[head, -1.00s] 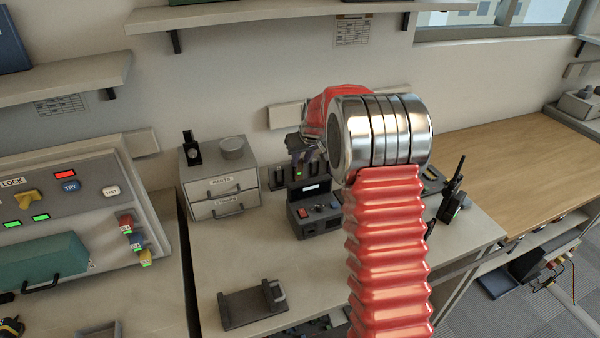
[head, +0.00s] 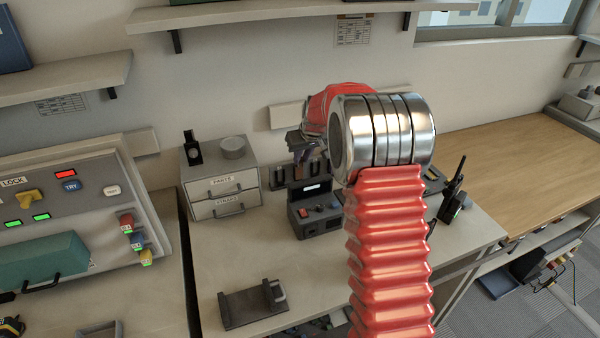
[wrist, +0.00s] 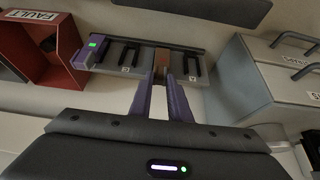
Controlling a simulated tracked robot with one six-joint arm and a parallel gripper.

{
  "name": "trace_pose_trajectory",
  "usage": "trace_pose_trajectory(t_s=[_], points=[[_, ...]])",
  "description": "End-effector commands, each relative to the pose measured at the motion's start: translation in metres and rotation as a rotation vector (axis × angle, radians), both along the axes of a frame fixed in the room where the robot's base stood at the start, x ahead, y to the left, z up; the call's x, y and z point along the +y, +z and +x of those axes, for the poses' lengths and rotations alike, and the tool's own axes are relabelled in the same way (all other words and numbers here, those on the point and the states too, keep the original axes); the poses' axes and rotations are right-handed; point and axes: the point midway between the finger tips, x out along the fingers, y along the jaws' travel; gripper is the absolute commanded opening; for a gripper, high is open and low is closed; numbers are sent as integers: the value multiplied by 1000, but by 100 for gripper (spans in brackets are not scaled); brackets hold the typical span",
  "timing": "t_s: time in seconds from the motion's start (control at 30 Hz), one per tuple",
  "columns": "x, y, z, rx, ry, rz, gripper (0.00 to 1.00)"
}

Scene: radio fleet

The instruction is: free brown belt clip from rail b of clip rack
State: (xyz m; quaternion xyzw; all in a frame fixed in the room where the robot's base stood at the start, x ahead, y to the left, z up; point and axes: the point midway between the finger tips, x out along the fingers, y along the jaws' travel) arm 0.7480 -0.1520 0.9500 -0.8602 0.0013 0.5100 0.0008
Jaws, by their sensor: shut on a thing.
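The clip rack (wrist: 115,48) is a dark strip with pronged rails and small labels at the foot of the wall, in the wrist view. The brown belt clip (wrist: 161,61) is at its middle, between the tips of my gripper (wrist: 162,78). The purple fingers are shut on the clip. In the head view, the rack (head: 278,179) is partly hidden behind my gripper (head: 306,157) and arm, and the clip is not distinguishable.
A grey drawer unit (head: 222,180) stands left of the rack. A dark device with a red button (head: 317,211) stands in front of it. A red FAULT bin (wrist: 50,50) is beside the rack in the wrist view.

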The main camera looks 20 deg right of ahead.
Motion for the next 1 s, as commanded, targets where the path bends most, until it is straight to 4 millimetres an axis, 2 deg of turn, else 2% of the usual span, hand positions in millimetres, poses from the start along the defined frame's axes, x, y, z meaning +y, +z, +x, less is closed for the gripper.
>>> trace_pose_trajectory(t_s=[1.0], points=[[0, 29, 0, 0, 0, 0, 0]])
